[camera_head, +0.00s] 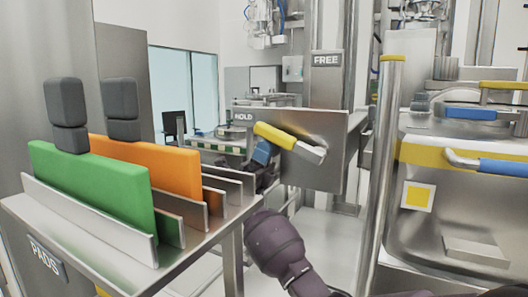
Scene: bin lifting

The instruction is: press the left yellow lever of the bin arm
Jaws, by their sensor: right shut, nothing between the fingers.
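A yellow lever (274,136) with a bare metal end sits in front of a steel plate (330,170), near a HOLD label (243,116). It slants down to the right. A FREE label (327,60) is higher up. A blue piece (262,152) shows just below the lever. My right gripper (266,168) is shut and empty below the lever, by the blue piece. It is small, dark and partly hidden behind my arm, so I cannot tell whether it touches anything. My left gripper is out of view.
On the left, a steel rack (90,215) marked PADS holds a green pad (95,190) and an orange pad (165,165) with dark grips. On the right are a yellow-topped post (380,170) and a steel bin (450,220) with yellow and blue handles.

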